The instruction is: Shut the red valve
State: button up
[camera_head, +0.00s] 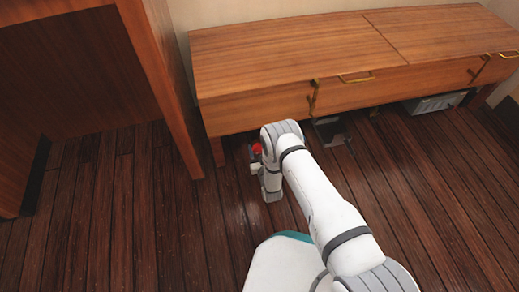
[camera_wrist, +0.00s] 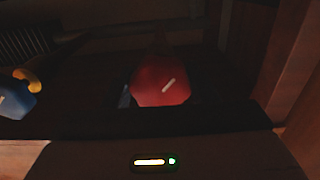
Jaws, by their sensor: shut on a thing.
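The red valve (camera_head: 257,148) shows as a small red patch at my gripper, low under the front left of the wooden cabinet.
The cabinet (camera_head: 290,55) overhangs the gripper, and a wooden panel edge (camera_head: 160,80) stands to the left. A blue and yellow thing (camera_wrist: 18,98) lies left of the valve. A grey box (camera_head: 435,103) sits under the cabinet's right side. The plank floor (camera_head: 120,220) at left is clear.

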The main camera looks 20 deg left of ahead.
jog(key=shift+m, duration=0.4)
jog(key=m, duration=0.6)
jog(key=m+p, duration=0.1)
jog(key=m, duration=0.6)
jog(key=shift+a+r+m, duration=0.1)
jog(key=shift+m, duration=0.2)
jog(key=m, duration=0.3)
jog(key=shift+m, duration=0.3)
jog(key=m, duration=0.3)
jog(key=shift+r+m, duration=0.1)
jog(key=shift+m, duration=0.2)
jog(key=m+p, duration=0.1)
jog(key=m, duration=0.5)
